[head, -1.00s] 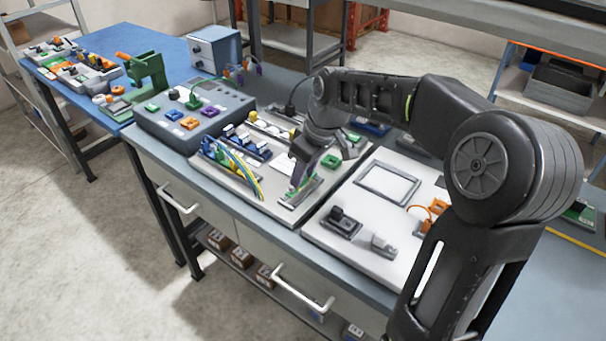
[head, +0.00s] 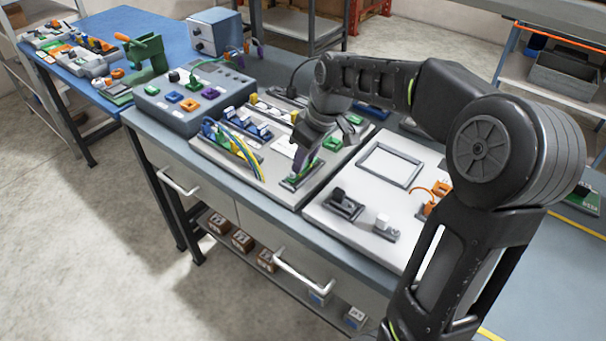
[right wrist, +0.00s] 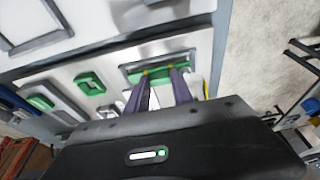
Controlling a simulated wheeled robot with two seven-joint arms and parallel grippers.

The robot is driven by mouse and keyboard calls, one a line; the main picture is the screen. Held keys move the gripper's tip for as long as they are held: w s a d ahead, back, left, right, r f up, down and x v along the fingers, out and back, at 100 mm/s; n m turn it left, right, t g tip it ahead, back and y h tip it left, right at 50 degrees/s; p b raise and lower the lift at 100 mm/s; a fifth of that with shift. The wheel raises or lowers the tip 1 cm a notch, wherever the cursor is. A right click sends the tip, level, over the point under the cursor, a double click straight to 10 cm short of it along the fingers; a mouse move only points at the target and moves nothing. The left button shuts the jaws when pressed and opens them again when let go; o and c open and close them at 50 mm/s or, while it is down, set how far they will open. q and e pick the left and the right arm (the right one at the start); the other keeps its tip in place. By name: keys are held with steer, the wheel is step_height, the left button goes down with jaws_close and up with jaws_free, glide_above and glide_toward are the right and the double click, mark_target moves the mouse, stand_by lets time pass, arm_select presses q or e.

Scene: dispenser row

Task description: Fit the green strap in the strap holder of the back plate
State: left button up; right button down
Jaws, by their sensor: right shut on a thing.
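The right gripper (head: 299,160) is over the front right part of the light back plate (head: 262,183). Its two purple-grey fingers, also seen in the right wrist view (right wrist: 160,80), are shut on the green strap (right wrist: 163,73). The strap is a thin green bar with small yellow spots at the fingertips. It lies lengthwise along the grey strap holder (right wrist: 148,60), a long narrow frame that also shows in the head view (head: 303,184). The strap is in or just above the holder; I cannot tell whether it is fully seated. The left gripper is not in view.
Blue, green and yellow cables (head: 236,147) arch over the plate left of the gripper. Green blocks (right wrist: 89,84) sit close by on the plate. A second light plate (head: 340,220) with a grey frame and black switch lies to the right. A grey button box (head: 185,100) stands left.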

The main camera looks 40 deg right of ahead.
steer(key=shift+f+b, duration=0.3)
stand_by(0.4)
steer(key=c, duration=1)
jaws_free()
steer(key=shift+o, duration=0.2)
steer(key=shift+a, duration=0.1)
step_height(320, 180, up, 7)
steer(key=p, duration=0.5)
